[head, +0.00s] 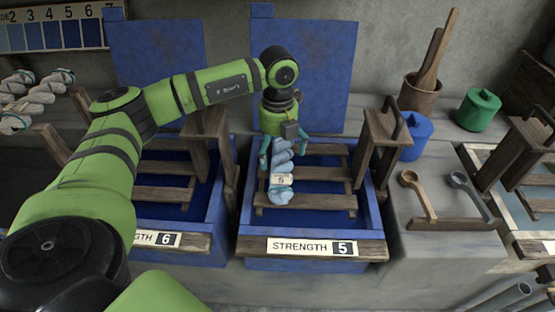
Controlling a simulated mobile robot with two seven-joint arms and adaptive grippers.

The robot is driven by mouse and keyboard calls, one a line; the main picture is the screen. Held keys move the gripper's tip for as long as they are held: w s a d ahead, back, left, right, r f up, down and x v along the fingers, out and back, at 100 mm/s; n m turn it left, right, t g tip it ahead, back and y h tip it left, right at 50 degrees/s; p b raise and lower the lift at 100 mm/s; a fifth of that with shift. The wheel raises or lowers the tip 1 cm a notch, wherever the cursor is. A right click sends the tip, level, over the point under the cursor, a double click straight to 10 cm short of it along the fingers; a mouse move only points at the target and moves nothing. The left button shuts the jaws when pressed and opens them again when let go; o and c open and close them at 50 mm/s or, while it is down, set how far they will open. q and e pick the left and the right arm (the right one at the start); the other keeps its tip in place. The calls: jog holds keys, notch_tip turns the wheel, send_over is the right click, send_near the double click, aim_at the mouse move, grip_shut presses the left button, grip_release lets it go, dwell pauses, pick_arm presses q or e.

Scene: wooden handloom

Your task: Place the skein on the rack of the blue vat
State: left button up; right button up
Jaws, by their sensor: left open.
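The skein (281,186) is a light blue twisted bundle with a small white tag marked 5. It lies lengthwise on the wooden slat rack (325,173) inside the blue vat (246,205) labelled STRENGTH 5, left of the rack's middle. My left gripper (284,156) points down over the skein's far end, with its teal fingers apart on either side of it. Whether the fingers touch the skein cannot be told. My right gripper is not in view.
Another blue vat (218,214), labelled 6, stands to the left, partly behind my left arm. Wooden posts (381,140) flank the rack. Ladles (418,193), a blue jar (415,137), a green jar (478,110) and a pot (419,97) stand right.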

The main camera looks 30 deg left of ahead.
aim_at(278, 160)
pick_arm(q)
notch_tip(278, 160, up, 8)
